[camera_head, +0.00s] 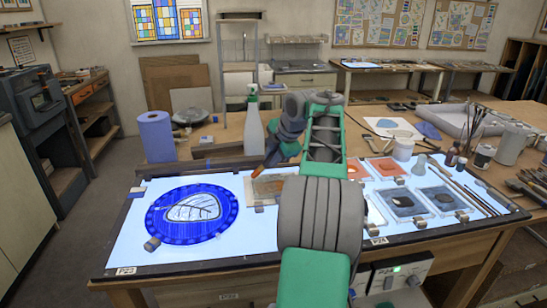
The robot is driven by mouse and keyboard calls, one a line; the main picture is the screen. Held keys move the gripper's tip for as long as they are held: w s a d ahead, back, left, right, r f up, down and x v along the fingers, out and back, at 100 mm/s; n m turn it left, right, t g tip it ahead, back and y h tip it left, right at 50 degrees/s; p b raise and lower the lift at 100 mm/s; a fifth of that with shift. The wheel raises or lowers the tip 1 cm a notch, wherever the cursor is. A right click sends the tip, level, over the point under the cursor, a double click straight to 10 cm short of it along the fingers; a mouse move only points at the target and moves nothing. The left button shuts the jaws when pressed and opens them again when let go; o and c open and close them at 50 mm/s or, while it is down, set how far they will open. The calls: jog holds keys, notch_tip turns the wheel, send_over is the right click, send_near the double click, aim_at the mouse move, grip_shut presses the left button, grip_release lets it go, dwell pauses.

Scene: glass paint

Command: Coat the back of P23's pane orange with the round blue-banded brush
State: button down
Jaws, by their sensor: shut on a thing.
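The label P23 (126,271) is at the light table's front left. Above it a pale pane with dark lines (193,208) lies on a round blue disc (152,222). I cannot tell which face of the pane is up. My gripper (270,156) is shut on a thin brush, left of my forearm. The brush's orange-coloured tip (257,168) points down to the left, close above a brownish square plate (268,187); I cannot tell whether they touch. The brush's band is not readable. Orange squares (388,167) show right of my arm.
A blue paper roll (156,137) and a spray bottle (253,128) stand behind the light table. Dark square plates (403,202), loose brushes (463,185) and jars (483,157) are at right. My arm hides the middle of the table.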

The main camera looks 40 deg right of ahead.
jog(key=shift+f, duration=0.2)
jog(key=shift+s+d+r, duration=0.1)
jog(key=shift+s+d, duration=0.15)
jog(key=shift+d, duration=0.1)
jog(key=s+d+p, duration=0.5)
jog(key=s+d, duration=0.1)
jog(key=d, duration=0.3)
jog(key=shift+s+d+p, duration=0.2)
jog(key=shift+p, duration=0.2)
dwell(0.6)
notch_tip(320, 180, up, 5)
jog(key=p, duration=0.4)
